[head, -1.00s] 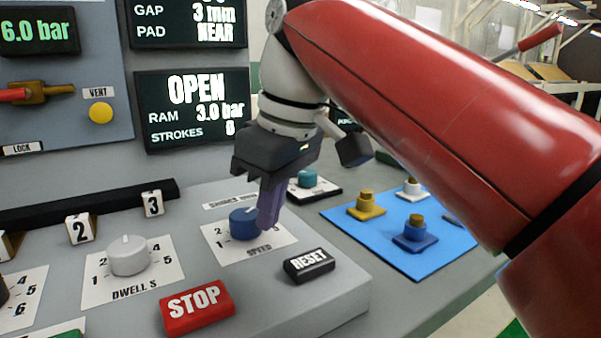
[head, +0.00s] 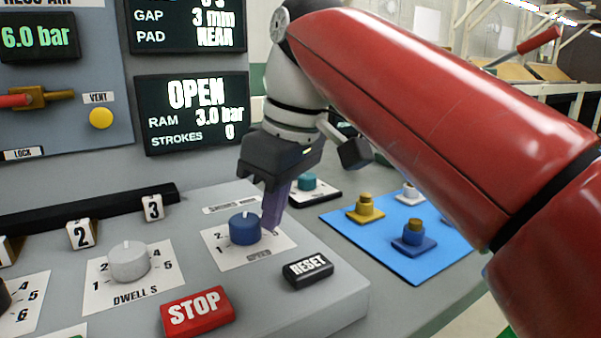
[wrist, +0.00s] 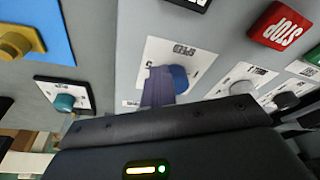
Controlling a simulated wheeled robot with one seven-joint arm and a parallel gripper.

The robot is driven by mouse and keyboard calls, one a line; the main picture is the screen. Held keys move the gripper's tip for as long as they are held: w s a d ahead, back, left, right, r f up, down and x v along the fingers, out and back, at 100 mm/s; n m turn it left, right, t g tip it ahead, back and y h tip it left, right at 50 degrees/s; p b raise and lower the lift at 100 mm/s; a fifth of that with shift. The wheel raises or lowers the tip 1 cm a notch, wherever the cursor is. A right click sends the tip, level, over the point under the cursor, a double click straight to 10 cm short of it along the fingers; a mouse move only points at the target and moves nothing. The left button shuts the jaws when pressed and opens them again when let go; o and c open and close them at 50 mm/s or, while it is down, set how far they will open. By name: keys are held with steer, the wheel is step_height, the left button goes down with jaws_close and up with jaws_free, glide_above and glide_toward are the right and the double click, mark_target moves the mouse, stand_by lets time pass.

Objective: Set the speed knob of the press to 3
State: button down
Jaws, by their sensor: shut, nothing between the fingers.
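The blue speed knob (head: 245,228) sits on its white label plate (head: 225,260) on the press console. Its white pointer mark is at the top, tilted a little right; the 1 and 2 show at the left, and my gripper hides the right-hand numbers. My gripper (head: 272,225) is shut and empty, its purple fingers pointing down just right of the knob. In the wrist view the fingers (wrist: 157,88) stand right beside the blue knob (wrist: 179,78); whether they touch it I cannot tell.
The black RESET button (head: 308,267) and red STOP button (head: 197,310) are in front. The white DWELL knob (head: 129,261) is to the left. A teal knob (head: 306,181) is behind my gripper.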

steer(key=shift+d, duration=0.25)
steer(key=a+v, duration=0.1)
steer(key=v, duration=0.4)
steer(key=shift+w+r, duration=0.3)
steer(key=shift+r, duration=0.25)
steer(key=shift+d, duration=0.1)
